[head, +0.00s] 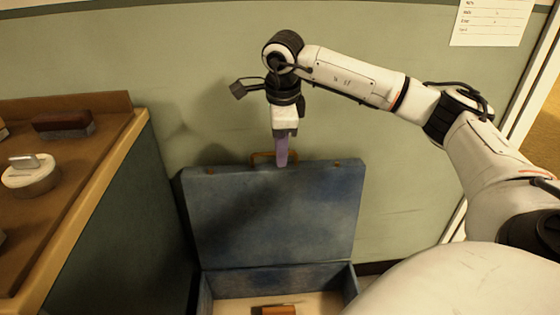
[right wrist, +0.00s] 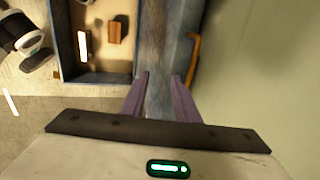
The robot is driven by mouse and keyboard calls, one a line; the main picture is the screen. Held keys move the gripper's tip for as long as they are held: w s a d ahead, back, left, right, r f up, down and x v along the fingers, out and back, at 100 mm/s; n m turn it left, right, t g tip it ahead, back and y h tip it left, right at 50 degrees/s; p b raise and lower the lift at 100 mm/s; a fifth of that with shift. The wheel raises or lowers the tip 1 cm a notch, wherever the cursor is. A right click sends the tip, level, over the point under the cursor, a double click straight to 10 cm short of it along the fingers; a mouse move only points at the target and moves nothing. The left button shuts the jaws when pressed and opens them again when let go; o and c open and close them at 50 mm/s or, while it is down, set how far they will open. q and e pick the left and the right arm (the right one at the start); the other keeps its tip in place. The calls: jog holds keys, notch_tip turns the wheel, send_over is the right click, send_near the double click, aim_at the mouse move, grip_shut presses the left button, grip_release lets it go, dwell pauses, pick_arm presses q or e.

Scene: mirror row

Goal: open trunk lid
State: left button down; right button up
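The trunk is a blue box, and its lid (head: 275,215) stands raised, close to upright, near the green wall. The open trunk body (head: 206,290) shows at the bottom of the head view, and its wall also shows in the right wrist view (right wrist: 66,40). A tan handle (head: 262,156) is on the lid's top edge; it also shows in the right wrist view (right wrist: 194,58). My right gripper (head: 282,160) points down at that edge. In the right wrist view its purple fingers (right wrist: 161,78) are apart, with the lid edge between them. Contact is unclear. My left gripper is not in view.
An orange-brown block (head: 278,310) lies inside the trunk. The green wall (head: 200,60) is close behind the lid.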

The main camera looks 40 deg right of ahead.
jog(key=shift+x, duration=1.65)
jog(key=shift+c, duration=0.3)
grip_shut()
jog(key=shift+o, duration=0.3)
grip_release()
jog(key=shift+r, duration=0.1)
jog(key=p+v, duration=0.1)
jog(key=v, duration=0.9)
jog(key=shift+p, duration=0.35)
